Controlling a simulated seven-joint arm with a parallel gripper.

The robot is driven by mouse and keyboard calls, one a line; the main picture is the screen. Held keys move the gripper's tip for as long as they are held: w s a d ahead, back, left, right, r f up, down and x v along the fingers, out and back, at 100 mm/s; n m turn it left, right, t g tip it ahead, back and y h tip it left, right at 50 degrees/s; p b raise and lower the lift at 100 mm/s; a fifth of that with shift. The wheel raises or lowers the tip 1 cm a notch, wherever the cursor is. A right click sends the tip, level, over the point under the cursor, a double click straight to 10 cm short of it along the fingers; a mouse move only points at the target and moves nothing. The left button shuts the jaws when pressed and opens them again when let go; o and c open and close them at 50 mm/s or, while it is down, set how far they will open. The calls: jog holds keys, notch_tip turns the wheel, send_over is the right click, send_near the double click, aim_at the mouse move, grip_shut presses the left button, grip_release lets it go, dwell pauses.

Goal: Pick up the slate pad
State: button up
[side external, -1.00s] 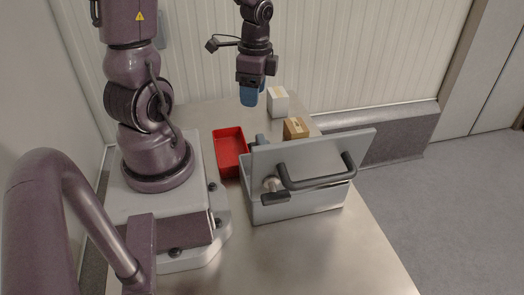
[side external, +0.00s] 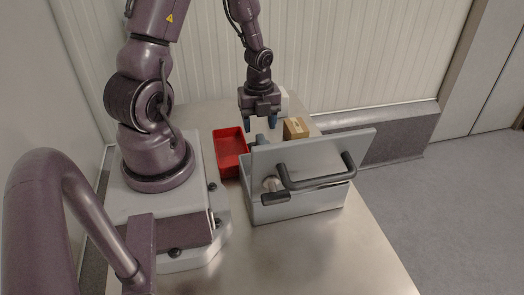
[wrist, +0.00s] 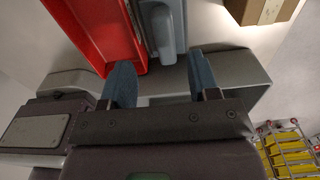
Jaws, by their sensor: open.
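A small slate blue-grey piece (side external: 260,139), which looks like the slate pad, shows behind the raised panel of a grey metal box (side external: 298,201), right of the red tray. The panel hides part of it. In the wrist view a slate-grey piece with a rounded end (wrist: 163,35) lies beside the red tray, just beyond the gap between the fingertips. My gripper (side external: 260,124) is open and empty, its two blue fingers pointing down above the slate piece. In the wrist view my gripper (wrist: 158,62) has its fingers apart, with nothing between them.
The red tray (side external: 230,152) stands close on the left. The grey panel with a dark handle (side external: 315,180) rises in front. A brown carton (side external: 296,128) is to the right, and a white box (side external: 285,101) is partly hidden behind my gripper. The front table (side external: 320,255) is clear.

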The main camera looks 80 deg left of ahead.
aim_at(262, 140)
jog(key=shift+w+d+f, duration=0.15)
jog(key=shift+f, duration=1.4)
jog(key=shift+w+d+f, duration=0.1)
jog(key=shift+w+f, duration=0.05)
jog(key=shift+f, duration=1.35)
jog(key=c, duration=1)
jog(key=shift+r, duration=0.1)
jog(key=shift+r, duration=4.95)
